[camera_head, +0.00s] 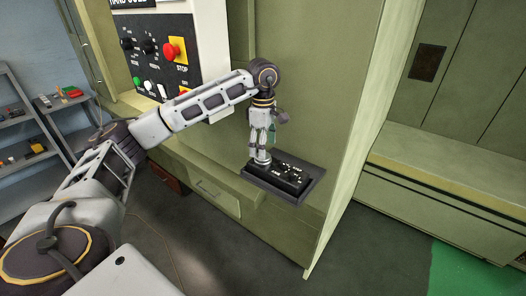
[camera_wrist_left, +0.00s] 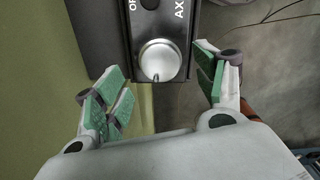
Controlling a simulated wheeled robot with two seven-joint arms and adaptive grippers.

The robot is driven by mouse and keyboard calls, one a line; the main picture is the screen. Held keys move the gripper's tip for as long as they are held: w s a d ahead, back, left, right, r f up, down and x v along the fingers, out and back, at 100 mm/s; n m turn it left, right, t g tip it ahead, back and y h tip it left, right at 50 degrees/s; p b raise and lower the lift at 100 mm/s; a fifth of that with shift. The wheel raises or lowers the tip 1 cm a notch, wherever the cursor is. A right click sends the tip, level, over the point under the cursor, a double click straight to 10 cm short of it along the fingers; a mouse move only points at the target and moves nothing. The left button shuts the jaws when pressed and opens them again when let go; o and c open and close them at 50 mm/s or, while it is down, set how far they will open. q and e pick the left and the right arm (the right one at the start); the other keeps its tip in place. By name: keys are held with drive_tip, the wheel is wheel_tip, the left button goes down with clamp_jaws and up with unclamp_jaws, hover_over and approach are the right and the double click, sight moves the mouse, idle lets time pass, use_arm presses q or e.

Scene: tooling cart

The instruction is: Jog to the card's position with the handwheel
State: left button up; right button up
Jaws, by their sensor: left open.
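A black control box (camera_head: 282,177) with white lettering and small knobs sits on a dark ledge (camera_head: 316,185) on the green machine's front. In the left wrist view, a round silver knob (camera_wrist_left: 160,60), seemingly the handwheel, stands at the near end of the box, with a dark mark on its near rim. My left gripper (camera_head: 262,152) points down over the box's left end. In the left wrist view its green-padded fingers (camera_wrist_left: 160,78) are open on either side of the knob, apart from it. I cannot make out a card. My right gripper is not in view.
A white panel (camera_head: 185,25) with a red stop button (camera_head: 172,50) and several knobs is behind my left arm. Grey shelves (camera_head: 20,115) with small items stand at the left. A green cabinet bench (camera_head: 440,160) is at the right; dark floor (camera_head: 230,250) lies clear below.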

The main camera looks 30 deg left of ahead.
use_arm(q)
wheel_tip(320, 180, up, 8)
drive_tip(key=shift+r, duration=0.25)
idle(0.4)
drive_tip(key=shift+s, duration=0.1)
idle(0.7)
